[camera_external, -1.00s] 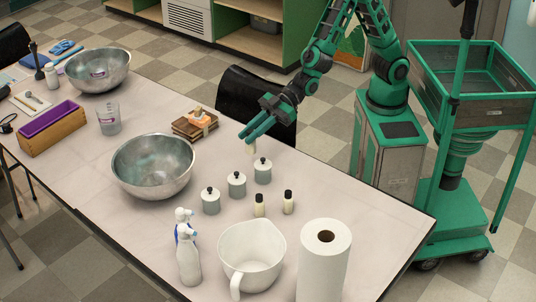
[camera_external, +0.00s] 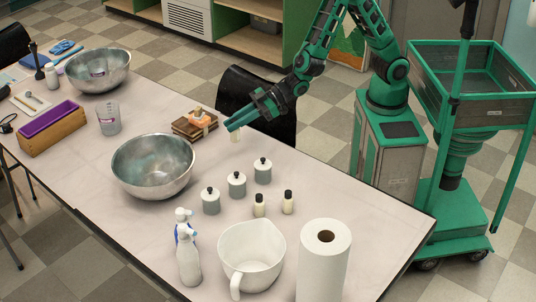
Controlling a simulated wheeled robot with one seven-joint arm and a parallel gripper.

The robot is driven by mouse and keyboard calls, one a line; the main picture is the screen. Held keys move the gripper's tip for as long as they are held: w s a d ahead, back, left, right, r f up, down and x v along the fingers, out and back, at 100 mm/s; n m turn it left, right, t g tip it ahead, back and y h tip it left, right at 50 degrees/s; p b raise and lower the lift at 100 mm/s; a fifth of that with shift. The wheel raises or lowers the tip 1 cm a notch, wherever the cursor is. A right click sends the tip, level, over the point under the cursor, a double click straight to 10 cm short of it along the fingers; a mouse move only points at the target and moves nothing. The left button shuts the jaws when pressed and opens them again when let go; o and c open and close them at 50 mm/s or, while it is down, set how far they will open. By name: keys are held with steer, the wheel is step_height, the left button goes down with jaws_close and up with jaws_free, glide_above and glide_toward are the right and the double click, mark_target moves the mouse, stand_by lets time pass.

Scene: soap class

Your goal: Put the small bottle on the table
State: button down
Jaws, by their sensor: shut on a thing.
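My gripper (camera_external: 230,125) reaches over the table's (camera_external: 330,195) far edge from the back right. It is shut on a small pale bottle (camera_external: 236,135), which hangs below the fingertips and is partly hidden by them. I cannot tell whether the bottle's base touches the table. Two similar small cream bottles with black caps stand upright on the table, one at the left (camera_external: 259,206) and one at the right (camera_external: 288,204).
Several lidded grey-white jars (camera_external: 237,186) stand in front of my gripper. A steel bowl (camera_external: 153,167) and stacked soap blocks (camera_external: 195,124) are to the left. A spray bottle (camera_external: 188,255), white pitcher (camera_external: 251,258) and paper roll (camera_external: 323,265) stand nearer. The table's right part is clear.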

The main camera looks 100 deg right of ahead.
steer(key=shift+w+d+f, duration=1.05)
steer(key=shift+d+f, duration=0.25)
steer(key=shift+f, duration=0.4)
steer(key=shift+w+d+f, duration=1.1)
steer(key=shift+d+f, duration=0.25)
steer(key=shift+f, duration=0.3)
steer(key=shift+w+d+f, duration=1.05)
steer(key=shift+d+f, duration=0.25)
steer(key=shift+f, duration=0.4)
steer(key=c, duration=1.6)
jaws_free()
steer(key=shift+f, duration=0.1)
steer(key=shift+c, duration=0.2)
steer(key=v, duration=1.2)
steer(key=shift+d, duration=0.1)
